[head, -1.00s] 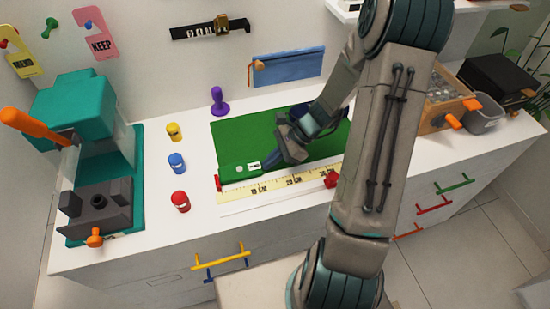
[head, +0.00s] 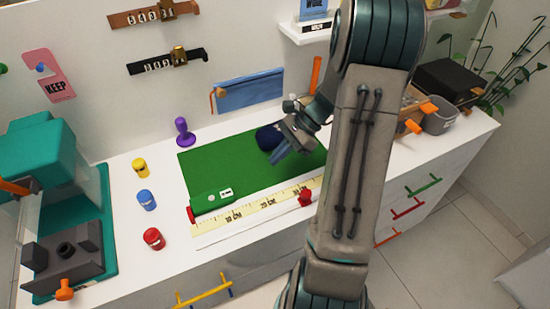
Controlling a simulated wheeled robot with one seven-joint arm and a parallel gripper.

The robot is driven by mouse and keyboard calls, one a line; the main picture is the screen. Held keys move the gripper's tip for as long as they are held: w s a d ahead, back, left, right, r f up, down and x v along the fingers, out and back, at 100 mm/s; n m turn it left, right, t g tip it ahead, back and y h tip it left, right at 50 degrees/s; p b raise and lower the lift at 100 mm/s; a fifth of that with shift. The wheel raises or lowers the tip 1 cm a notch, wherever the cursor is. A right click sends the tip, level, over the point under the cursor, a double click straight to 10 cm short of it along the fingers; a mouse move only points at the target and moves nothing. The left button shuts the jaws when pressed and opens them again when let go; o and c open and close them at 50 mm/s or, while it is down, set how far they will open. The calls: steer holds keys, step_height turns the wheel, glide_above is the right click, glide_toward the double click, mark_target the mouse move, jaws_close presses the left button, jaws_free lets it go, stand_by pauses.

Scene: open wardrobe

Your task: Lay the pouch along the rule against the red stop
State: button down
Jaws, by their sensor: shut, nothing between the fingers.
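The green pouch (head: 212,200), with a white label and a pale round spot, lies at the left end of the yellow rule (head: 245,213), along its back edge. Its left end is at the red stop (head: 190,214); I cannot tell whether they touch. My gripper (head: 277,157) is shut and empty over the green mat (head: 215,160), to the right of the pouch and apart from it. A dark blue rounded thing (head: 267,137) is just behind my fingers. My arm hides the right end of the rule and mat.
A red knob (head: 305,197) sits farther right on the rule. A blue zip case (head: 248,92) is on the wall. A teal machine (head: 45,160) fills the left end.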

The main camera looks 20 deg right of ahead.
steer(key=shift+a+r, duration=0.1)
steer(key=s+a+r+n+t+h, duration=0.3)
steer(key=s+a+r+n+h, duration=0.6)
steer(key=n, duration=0.9)
steer(key=shift+s+a+r, duration=0.25)
steer(key=shift+s+r, duration=1.5)
steer(key=shift+s, duration=0.85)
steer(key=c, duration=2.1)
jaws_free()
steer(key=shift+c, duration=0.2)
